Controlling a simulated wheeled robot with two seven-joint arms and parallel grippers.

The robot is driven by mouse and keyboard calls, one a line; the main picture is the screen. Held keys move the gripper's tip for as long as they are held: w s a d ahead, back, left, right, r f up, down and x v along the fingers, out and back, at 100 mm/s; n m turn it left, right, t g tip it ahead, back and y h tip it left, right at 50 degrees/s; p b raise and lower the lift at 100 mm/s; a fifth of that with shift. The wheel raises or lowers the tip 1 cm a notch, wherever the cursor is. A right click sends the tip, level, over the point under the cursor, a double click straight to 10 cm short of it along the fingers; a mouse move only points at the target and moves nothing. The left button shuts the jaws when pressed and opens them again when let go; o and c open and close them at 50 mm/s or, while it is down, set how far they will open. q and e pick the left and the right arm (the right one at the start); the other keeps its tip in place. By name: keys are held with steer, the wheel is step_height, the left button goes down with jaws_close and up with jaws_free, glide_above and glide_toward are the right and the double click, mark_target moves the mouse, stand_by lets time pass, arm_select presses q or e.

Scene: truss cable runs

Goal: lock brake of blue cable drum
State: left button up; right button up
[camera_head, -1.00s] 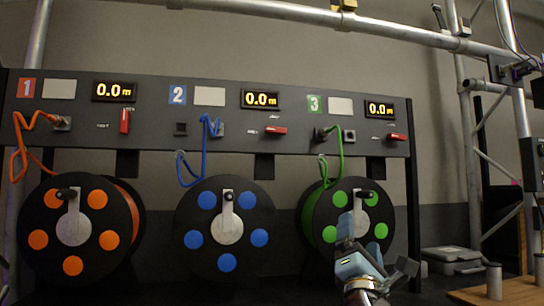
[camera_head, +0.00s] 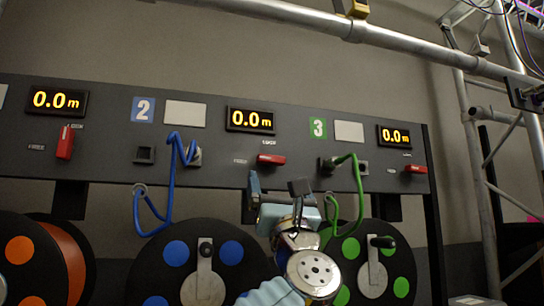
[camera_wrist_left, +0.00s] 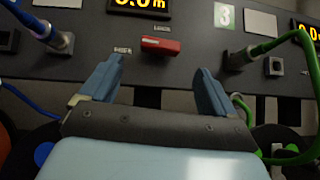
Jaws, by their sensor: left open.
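The blue cable drum (camera_head: 204,270) stands below panel section 2, its lower part cut off by the frame. Its brake lever is a red handle (camera_head: 271,159) on the panel, lying horizontal, with a FREE label at its left and a LOCK label above. My left gripper (camera_head: 277,190) is open and empty just below this handle, fingers pointing up at the panel. In the left wrist view the red handle (camera_wrist_left: 160,46) lies ahead of and between the open fingers (camera_wrist_left: 160,78), apart from them. My right gripper is not in view.
The blue cable (camera_head: 172,180) hangs left of the gripper and the green cable (camera_head: 358,190) right of it. The orange drum's red handle (camera_head: 65,142) is upright; the green drum's handle (camera_head: 415,169) is horizontal. A truss pipe (camera_head: 400,47) crosses above.

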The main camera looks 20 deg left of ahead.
mark_target(271, 163)
arm_select(q)
steer(key=p+x, duration=0.2)
steer(key=x, duration=0.3)
steer(key=shift+r+p, duration=0.3)
steer(key=shift+w+a+r+p, duration=0.3)
steer(key=shift+w+r+p, duration=0.05)
steer(key=shift+w, duration=0.15)
steer(key=shift+c, duration=0.4)
steer(key=c, duration=1)
